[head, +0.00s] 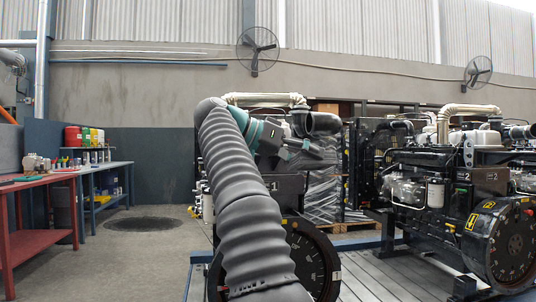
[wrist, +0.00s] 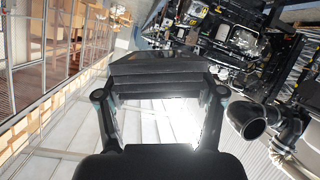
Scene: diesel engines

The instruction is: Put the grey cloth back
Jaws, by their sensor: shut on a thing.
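In the wrist view my gripper (wrist: 160,88) has one finger on each side of a dark grey, layered block, which looks like the folded grey cloth (wrist: 156,70). The fingers are closed against its two ends and it is held clear of the floor. In the head view my gripper (head: 308,155) is beyond my ribbed grey arm, in front of the engine marked 1, small and partly hidden. I cannot clearly make out the cloth there.
A black elbow pipe (wrist: 246,119) is close to the right of my gripper. A second engine (head: 450,190) stands at right. A red table (head: 35,238) and a blue workbench (head: 108,167) with bottles and cans stand at left. The floor (head: 130,260) between is open.

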